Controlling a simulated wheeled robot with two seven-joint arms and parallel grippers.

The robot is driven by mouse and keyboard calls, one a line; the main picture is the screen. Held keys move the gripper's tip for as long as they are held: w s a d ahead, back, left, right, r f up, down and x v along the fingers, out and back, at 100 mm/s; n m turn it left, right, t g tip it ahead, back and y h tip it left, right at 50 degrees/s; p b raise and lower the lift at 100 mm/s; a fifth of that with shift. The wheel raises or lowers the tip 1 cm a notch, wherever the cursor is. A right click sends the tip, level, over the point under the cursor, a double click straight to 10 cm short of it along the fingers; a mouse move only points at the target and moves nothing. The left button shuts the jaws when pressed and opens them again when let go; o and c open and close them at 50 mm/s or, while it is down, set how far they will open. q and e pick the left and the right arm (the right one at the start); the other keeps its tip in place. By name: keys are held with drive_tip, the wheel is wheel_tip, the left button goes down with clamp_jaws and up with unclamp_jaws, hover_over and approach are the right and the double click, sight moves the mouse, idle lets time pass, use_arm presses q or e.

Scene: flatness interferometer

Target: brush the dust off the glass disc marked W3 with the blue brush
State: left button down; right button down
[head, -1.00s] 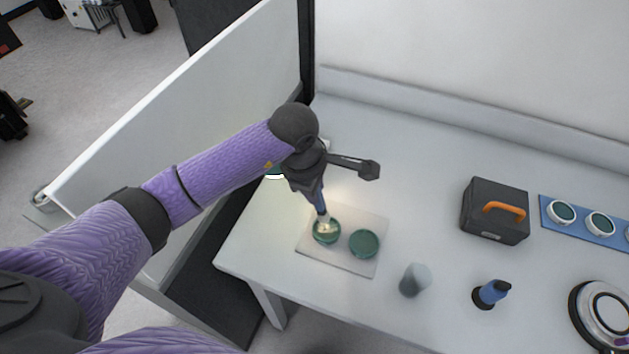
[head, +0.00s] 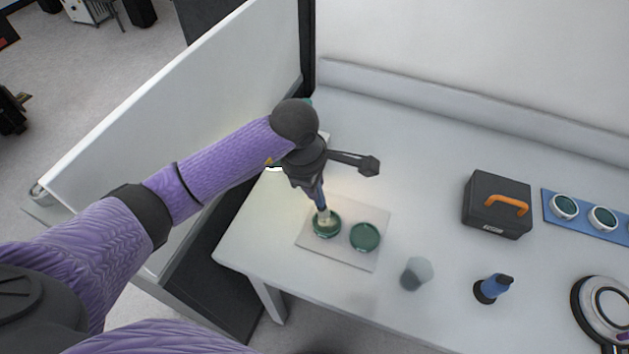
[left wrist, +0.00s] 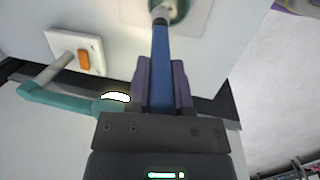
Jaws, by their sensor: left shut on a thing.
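My left gripper (head: 317,190) is shut on the blue brush, pointing down over the mat. The brush (head: 322,210) has a blue handle and pale bristles; the bristles meet or hover just over the left green glass disc (head: 327,226), and I cannot tell which. In the left wrist view the blue handle (left wrist: 161,62) lies between the jaws (left wrist: 160,85), with its tip over a green disc (left wrist: 178,8) at the top edge. A second green disc (head: 365,236) lies to the right on the pale mat (head: 344,256). Disc markings are too small to read. My right gripper is out of view.
To the right stand a frosted grey cup (head: 416,273), a blue bottle (head: 493,289), a black case (head: 497,204) with an orange handle, a blue rack (head: 583,214) of discs and a round instrument (head: 603,310). A white partition (head: 190,110) borders the left side.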

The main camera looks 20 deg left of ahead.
use_arm(q)
drive_tip(key=shift+f+b, duration=0.35)
drive_tip(key=shift+f, duration=0.1)
idle(0.4)
drive_tip(key=shift+s+d+r, duration=0.1)
drive_tip(key=shift+s+d, duration=0.15)
drive_tip(key=shift+d, duration=0.05)
drive_tip(key=shift+s+d+p, duration=0.35)
drive_tip(key=shift+s+d, duration=0.55)
drive_tip(key=shift+d, duration=0.2)
drive_tip(key=shift+r+p, duration=0.3)
drive_tip(key=shift+r, duration=0.15)
drive_tip(key=shift+w+a, duration=0.1)
